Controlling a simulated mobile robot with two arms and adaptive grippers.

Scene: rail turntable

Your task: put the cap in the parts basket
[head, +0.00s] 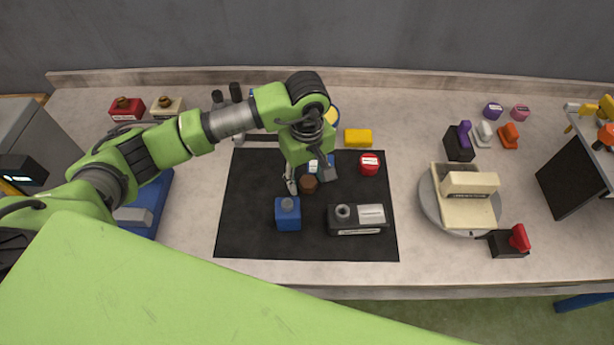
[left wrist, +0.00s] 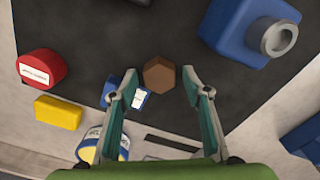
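A small brown hexagonal piece, likely the cap (head: 309,184), sits on the black mat (head: 250,235); it also shows in the left wrist view (left wrist: 159,73). My left gripper (head: 308,177) points down over it and is open. In the left wrist view the two fingers (left wrist: 158,84) stand apart, one on either side of the brown piece, with a gap on the right side. No basket is clearly labelled; a blue tray-like object (head: 158,199) at the left is partly hidden by my left arm. My right gripper is not in view.
Near the gripper are a blue block with a grey neck (head: 288,215), a dark labelled box (head: 358,219), a red labelled piece (head: 369,164) and a yellow block (head: 358,137). A round turntable (head: 428,205) with a cream block stands right. The mat's left part is clear.

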